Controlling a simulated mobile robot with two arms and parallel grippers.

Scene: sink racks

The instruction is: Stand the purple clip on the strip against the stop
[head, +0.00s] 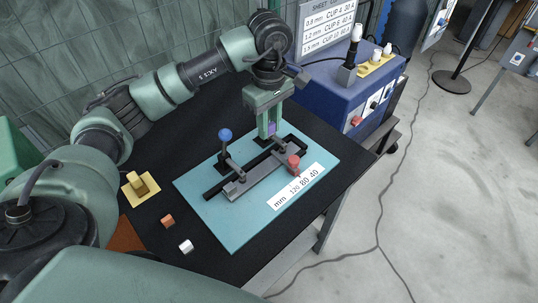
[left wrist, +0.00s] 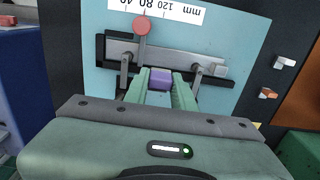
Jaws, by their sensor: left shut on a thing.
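My left gripper (head: 269,131) points down over the far side of the fixture, shut on the purple clip (head: 272,128). The clip also shows between the green fingertips in the left wrist view (left wrist: 161,78). The grey metal strip (head: 243,184) lies in a black frame on a teal board; it also shows in the left wrist view (left wrist: 170,52). The clip is beside the strip's long edge in that view; I cannot tell whether it touches anything below. I cannot make out for sure which part is the stop. My right gripper is not in view.
A red knob (head: 293,161) and a blue-knobbed lever (head: 225,135) stand up at the fixture. A white scale label (head: 298,187) lies on the teal board (head: 237,231).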

